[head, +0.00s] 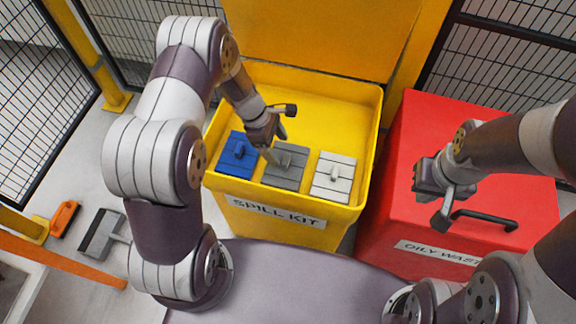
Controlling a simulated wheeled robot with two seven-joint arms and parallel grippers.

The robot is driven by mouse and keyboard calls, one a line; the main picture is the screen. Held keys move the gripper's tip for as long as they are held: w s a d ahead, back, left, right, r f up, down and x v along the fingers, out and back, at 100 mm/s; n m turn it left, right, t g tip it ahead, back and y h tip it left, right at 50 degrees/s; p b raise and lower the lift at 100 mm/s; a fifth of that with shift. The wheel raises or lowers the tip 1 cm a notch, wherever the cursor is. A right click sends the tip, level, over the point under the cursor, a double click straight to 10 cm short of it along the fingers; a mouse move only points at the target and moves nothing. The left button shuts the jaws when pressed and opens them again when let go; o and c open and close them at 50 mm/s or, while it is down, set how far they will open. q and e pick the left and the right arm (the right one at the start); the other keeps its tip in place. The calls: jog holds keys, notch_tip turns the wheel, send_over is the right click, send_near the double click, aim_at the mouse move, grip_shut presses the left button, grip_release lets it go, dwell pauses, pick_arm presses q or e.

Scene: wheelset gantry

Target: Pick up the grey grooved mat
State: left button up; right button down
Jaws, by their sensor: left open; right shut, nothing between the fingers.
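The grey grooved mat (286,176) lies in the yellow spill kit bin (366,150), in the middle of a row of three mats, with a small raised grip on its top. My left gripper (277,134) is open over the far left part of the grey mat. One finger reaches down close to the mat's grip and hides part of its far edge; I cannot tell whether it touches. My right gripper (441,206) is shut and empty above the red oily waste bin (400,218).
A blue mat (234,160) lies left of the grey one and a white mat (333,182) lies right of it. The red bin has a black handle (485,215). A dustpan (100,235) and an orange brush (64,218) lie on the floor at left. Mesh fencing stands behind.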

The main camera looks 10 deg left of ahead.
aim_at(286, 159)
pick_arm(q)
jog(key=b+x, duration=0.1)
jog(key=x, duration=0.4)
jog(key=shift+d+f+b, duration=0.15)
jog(key=shift+f+b, duration=0.1)
jog(key=shift+b, duration=0.05)
jog(key=shift+r, duration=0.1)
jog(key=shift+c, duration=0.6)
jog(key=c, duration=1)
jog(key=shift+r, duration=0.1)
